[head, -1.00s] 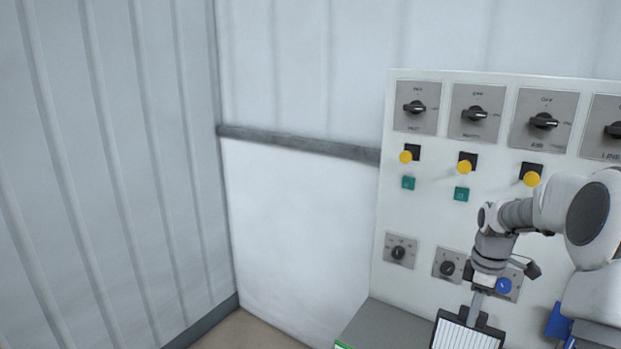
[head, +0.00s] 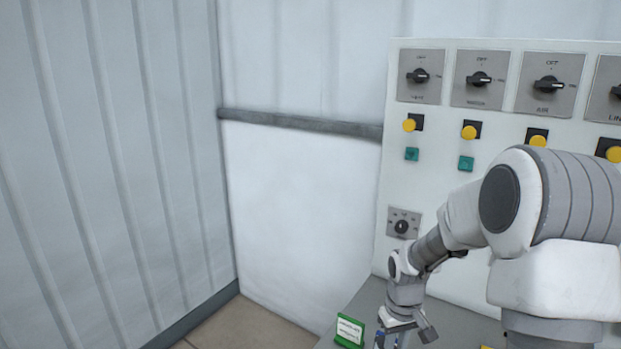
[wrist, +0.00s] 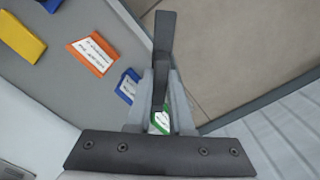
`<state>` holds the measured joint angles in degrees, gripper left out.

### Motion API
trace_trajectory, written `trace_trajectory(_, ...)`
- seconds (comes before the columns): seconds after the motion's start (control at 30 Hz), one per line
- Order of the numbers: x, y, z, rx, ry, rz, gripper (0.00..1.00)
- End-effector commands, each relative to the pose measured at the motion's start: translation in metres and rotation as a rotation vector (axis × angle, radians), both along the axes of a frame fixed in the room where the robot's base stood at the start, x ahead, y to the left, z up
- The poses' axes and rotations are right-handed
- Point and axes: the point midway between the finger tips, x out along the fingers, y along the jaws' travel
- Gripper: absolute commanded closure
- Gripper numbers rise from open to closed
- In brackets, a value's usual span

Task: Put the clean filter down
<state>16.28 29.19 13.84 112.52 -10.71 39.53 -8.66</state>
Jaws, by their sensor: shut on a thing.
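My gripper (wrist: 161,88) is shut on the clean filter (wrist: 164,35). In the wrist view the filter shows edge-on as a dark strip between the two grey fingers, reaching past their tips. In the head view only the wrist and the top of my gripper (head: 394,338) show at the bottom edge, and the filter is out of frame. The sign also shows in the wrist view (wrist: 160,121), partly hidden behind the fingers and filter.
An orange-framed sign (wrist: 92,53), a blue sign (wrist: 127,86) and a yellow item (wrist: 20,38) are on the counter. The counter edge and tiled floor (wrist: 235,50) lie beyond the fingers. A control panel (head: 440,200) with knobs and buttons rises behind the counter.

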Motion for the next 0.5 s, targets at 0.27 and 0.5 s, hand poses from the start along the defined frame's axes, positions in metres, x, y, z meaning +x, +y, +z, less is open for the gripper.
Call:
trace_trajectory(0.27, -0.022, 0.035, -0.037, 0.001, -0.001, -0.191, 1.0)
trace_trajectory(0.5, -0.025, 0.039, -0.04, 0.001, -0.002, -0.226, 1.0)
